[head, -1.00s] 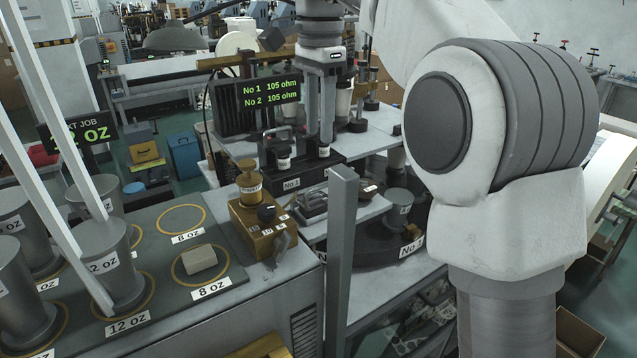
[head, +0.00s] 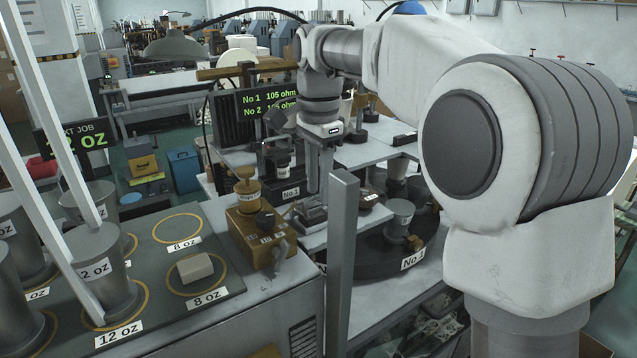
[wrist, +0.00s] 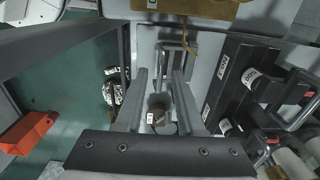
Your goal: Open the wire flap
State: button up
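My gripper (head: 318,188) points down in the head view, its fingers apart just above a small metal holder (head: 308,213) by the brass block. In the wrist view my gripper (wrist: 161,76) is open, with nothing seen clamped between the fingers. A thin grey wire frame (wrist: 175,47), which looks like the wire flap, lies just beyond the fingertips. Whether the fingers touch it I cannot tell. A brown part with a white label (wrist: 158,117) shows below, between the fingers. The flap is not clearly made out in the head view.
A brass block with a knob (head: 258,235) stands close to the left of my gripper. A dark rack with labelled cups (wrist: 240,85) and wire handles is to the right in the wrist view. A grey upright post (head: 342,260) stands in front. A round dark turntable (head: 372,256) is to the right.

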grip_shut()
dwell(1.2)
